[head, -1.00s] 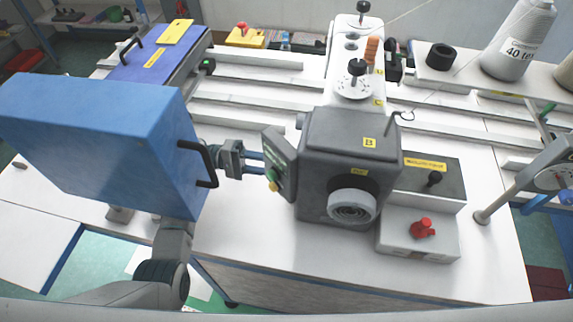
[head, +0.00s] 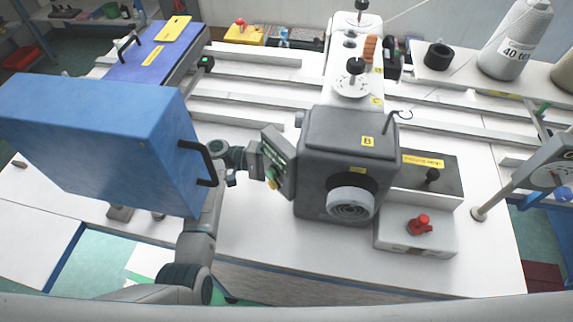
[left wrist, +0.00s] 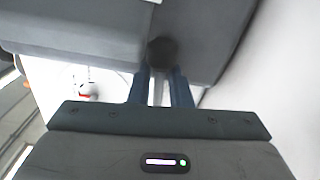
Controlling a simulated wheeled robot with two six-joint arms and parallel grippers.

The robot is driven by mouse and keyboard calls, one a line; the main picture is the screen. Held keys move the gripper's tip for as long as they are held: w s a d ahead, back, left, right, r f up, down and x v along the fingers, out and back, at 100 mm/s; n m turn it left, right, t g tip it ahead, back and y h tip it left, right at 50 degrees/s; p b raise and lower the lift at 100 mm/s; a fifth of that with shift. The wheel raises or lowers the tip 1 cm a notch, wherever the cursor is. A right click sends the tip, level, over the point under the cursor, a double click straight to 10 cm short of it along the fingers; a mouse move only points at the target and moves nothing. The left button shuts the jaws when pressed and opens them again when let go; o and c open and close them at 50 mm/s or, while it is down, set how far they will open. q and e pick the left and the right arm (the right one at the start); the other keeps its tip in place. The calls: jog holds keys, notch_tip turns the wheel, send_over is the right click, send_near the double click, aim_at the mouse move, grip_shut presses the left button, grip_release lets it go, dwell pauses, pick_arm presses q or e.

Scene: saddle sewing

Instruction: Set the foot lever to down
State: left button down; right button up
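My left gripper (left wrist: 163,88) is at the left side of the dark grey sewing machine head (head: 330,150). In the left wrist view its two blue fingers are apart. A dark round knob (left wrist: 162,52) on the machine sits at the gap between the fingertips; I cannot tell whether they touch it. It may be the end of the foot lever, but its shaft and position are hidden. In the head view the fingertips are hidden behind the panel with coloured buttons (head: 278,160). My right gripper is not in view.
A big blue box (head: 100,140) with a black handle is at the left, close to my left arm. A block with a red knob (head: 420,225) stands right of the machine. Thread cones (head: 515,45) are at the back right. The white table's front strip is clear.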

pick_arm(q)
jog(key=shift+f, duration=0.15)
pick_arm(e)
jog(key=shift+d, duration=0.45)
